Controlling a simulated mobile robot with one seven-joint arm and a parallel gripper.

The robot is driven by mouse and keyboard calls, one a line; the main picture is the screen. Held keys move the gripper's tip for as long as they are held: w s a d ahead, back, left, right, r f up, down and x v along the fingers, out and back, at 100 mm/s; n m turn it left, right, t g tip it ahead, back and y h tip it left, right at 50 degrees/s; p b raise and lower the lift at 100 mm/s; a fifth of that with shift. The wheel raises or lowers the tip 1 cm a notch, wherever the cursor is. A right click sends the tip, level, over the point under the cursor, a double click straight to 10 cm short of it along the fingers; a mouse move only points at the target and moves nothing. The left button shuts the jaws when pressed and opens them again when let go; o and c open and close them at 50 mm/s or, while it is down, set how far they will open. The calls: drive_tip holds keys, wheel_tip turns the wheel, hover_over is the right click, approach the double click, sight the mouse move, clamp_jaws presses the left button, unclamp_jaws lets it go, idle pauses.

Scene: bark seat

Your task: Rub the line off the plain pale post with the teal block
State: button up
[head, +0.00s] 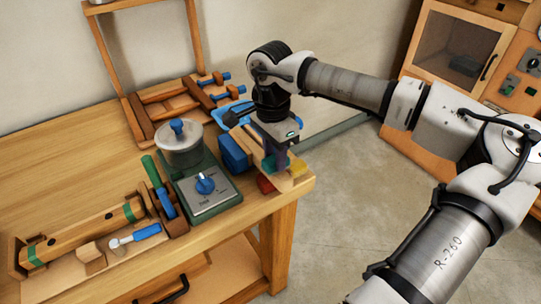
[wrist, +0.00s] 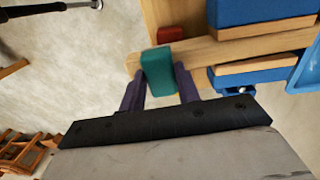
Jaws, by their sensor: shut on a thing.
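The teal block (wrist: 158,72) is between the purple fingers of my gripper (wrist: 160,88) in the wrist view, and the gripper is shut on it. A plain pale wooden post (wrist: 225,50) runs across behind the block. The block overlaps the post's left end in that view; I cannot tell whether they touch. No line shows on the visible part of the post. In the head view my gripper (head: 276,160) points down over the table's right corner, and the arm and fingers hide much of the post and block.
A red block (wrist: 170,34) lies beside the post, and blue-and-wood pieces (wrist: 255,75) lie along it. On the table (head: 75,135) stand a scale-like device with a blue knob (head: 205,185), a metal pot (head: 180,145) and a wooden clamp rack (head: 175,105). The floor (head: 350,200) to the right is open.

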drive_tip(key=shift+w+d, duration=0.4)
drive_tip(key=shift+d, duration=0.2)
drive_tip(key=shift+s+a+b, duration=0.45)
drive_tip(key=shift+s+a, duration=0.45)
drive_tip(key=shift+a, duration=0.3)
drive_tip(key=shift+w+d+r, duration=0.1)
drive_tip(key=shift+w+d, duration=0.85)
drive_tip(key=shift+d, duration=0.25)
drive_tip(key=shift+w+a+r+p, duration=0.1)
drive_tip(key=shift+r+p, duration=0.85)
drive_tip(key=shift+r, duration=0.6)
drive_tip(key=shift+w+a+r+p, duration=0.1)
drive_tip(key=shift+r+p, duration=0.8)
drive_tip(key=shift+r, duration=0.6)
drive_tip(key=shift+f, duration=0.2)
drive_tip(key=shift+s+d+f+b, duration=0.1)
drive_tip(key=shift+s+f+b, duration=0.05)
drive_tip(key=shift+f+b, duration=1)
drive_tip(key=shift+s+f+b, duration=0.1)
drive_tip(key=shift+f+b, duration=0.8)
drive_tip(key=shift+f, duration=0.3)
